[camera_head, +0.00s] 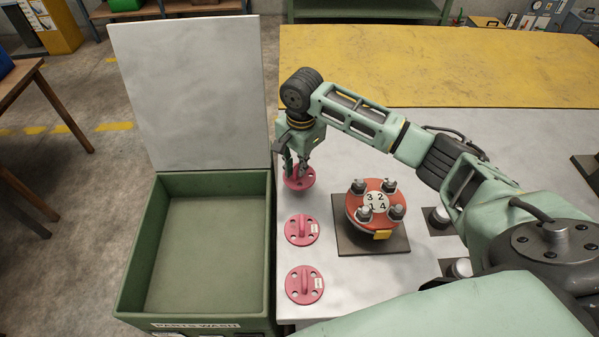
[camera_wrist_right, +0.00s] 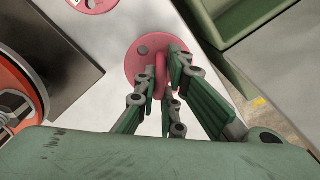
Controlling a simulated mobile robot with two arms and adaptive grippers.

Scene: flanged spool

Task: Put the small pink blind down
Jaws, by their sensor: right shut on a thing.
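My right gripper (camera_head: 301,166) is shut on the upright handle of a small pink blind (camera_head: 298,182), a round flange with holes. In the right wrist view the fingers (camera_wrist_right: 166,95) close around the handle of this blind (camera_wrist_right: 145,50). The blind is at the left edge of the grey tabletop, beside the green parts-wash bin. I cannot tell whether it touches the table or hangs just above it. Two similar pink blinds, one in the middle (camera_head: 301,230) and one nearest (camera_head: 304,285), lie flat on the table in a row. My left gripper is not in view.
A red flanged spool (camera_head: 357,211) with numbered bolts stands on a dark plate (camera_head: 392,243) to the right of the blinds. The green bin (camera_head: 146,245) is open and looks empty, its lid (camera_head: 190,90) raised. A yellow mat (camera_head: 430,65) covers the table's back.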

